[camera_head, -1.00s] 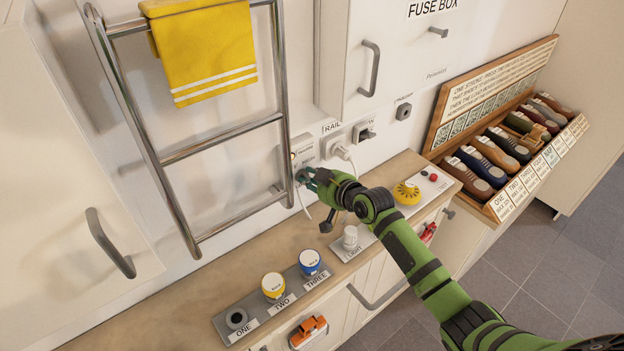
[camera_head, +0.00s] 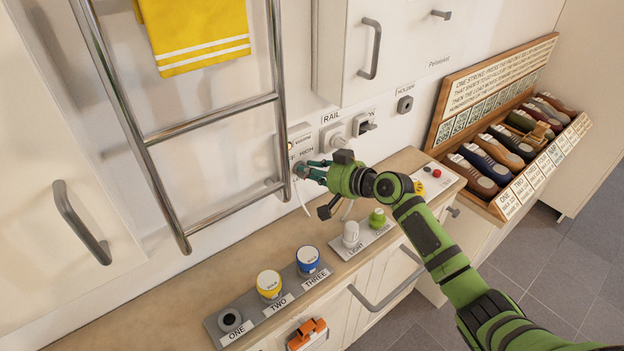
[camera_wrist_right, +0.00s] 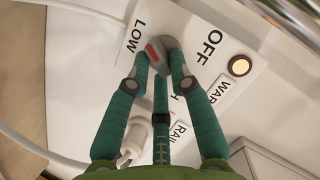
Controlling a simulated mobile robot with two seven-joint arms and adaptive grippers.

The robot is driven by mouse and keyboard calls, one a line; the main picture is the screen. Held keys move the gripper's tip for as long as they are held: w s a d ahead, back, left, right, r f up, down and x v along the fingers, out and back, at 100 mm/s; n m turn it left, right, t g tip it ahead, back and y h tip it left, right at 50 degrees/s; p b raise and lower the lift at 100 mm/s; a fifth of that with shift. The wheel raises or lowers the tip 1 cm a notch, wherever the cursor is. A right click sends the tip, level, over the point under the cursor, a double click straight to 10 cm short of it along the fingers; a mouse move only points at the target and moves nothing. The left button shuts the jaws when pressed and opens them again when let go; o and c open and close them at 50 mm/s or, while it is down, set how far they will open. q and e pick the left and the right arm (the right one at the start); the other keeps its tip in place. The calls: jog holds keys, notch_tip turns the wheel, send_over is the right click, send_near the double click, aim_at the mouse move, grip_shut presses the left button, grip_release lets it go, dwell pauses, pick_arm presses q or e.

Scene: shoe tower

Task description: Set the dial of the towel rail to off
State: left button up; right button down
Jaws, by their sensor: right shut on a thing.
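The towel rail's dial (camera_wrist_right: 160,50) is a grey knob with a red mark, on a white control box in the right wrist view. LOW is printed to its left and OFF to its upper right; a third label is mostly hidden behind a finger. The red mark shows on the knob's LOW-facing side; its exact setting is hard to tell. My right gripper (camera_wrist_right: 160,72) has its teal fingers closed around the knob. In the head view the right gripper (camera_head: 303,172) covers the dial on the control box (camera_head: 301,139). My left gripper is not in view.
An amber lamp (camera_wrist_right: 240,66) glows beside the WARM label. The chrome towel rail (camera_head: 208,129) with a yellow towel (camera_head: 197,34) stands just left of the box. A RAIL socket (camera_head: 333,136) is to the right.

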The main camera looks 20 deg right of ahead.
jog(key=f+m+y+b, duration=0.1)
jog(key=m+b, duration=0.1)
jog(key=f+m+y+b, duration=0.1)
jog(key=m+b, duration=0.1)
jog(key=b, duration=0.1)
jog(key=shift+s+a+f+y+b, duration=0.1)
jog(key=shift+a+f+y+b, duration=0.1)
jog(key=shift+y+b, duration=0.15)
jog(key=m+t+b, duration=0.1)
jog(key=m+b, duration=0.1)
jog(key=m, duration=0.2)
jog(key=m+t+y+b, duration=0.1)
jog(key=m+t+b, duration=0.1)
jog(key=m, duration=0.3)
jog(key=m+t+y+b, duration=0.1)
jog(key=m+b, duration=0.1)
jog(key=m, duration=0.3)
jog(key=shift+a+r+t+y+b, duration=0.1)
jog(key=shift+a+t+y+b, duration=0.2)
jog(key=shift+t+b, duration=0.1)
jog(key=shift+r+m, duration=0.15)
jog(key=shift+m, duration=0.25)
jog(key=c, duration=1.1)
grip_release()
jog(key=shift+c, duration=0.2)
jog(key=shift+s+a, duration=0.1)
jog(key=shift+a, duration=0.05)
